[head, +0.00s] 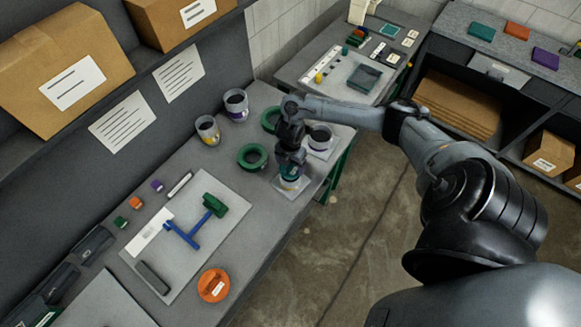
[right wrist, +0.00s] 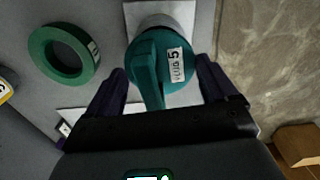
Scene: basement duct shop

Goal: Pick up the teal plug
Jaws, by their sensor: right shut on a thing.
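The teal plug (right wrist: 150,62) has a white label reading "PLUG 5" and a raised bar handle. It sits at the top of a pale round fitting, and a little of its teal shows in the head view (head: 289,172). My right gripper (head: 290,165) is over it, pointing down. The fingertips' contact is partly hidden. My left gripper is not in view.
A green ring (head: 253,157) lies left of my right gripper, with another behind. A grey cup with a purple band (head: 320,137) stands close on the right. A grey board (head: 225,235) with blue and green parts and an orange disc (head: 213,285) are nearer. The bench edge drops to the floor.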

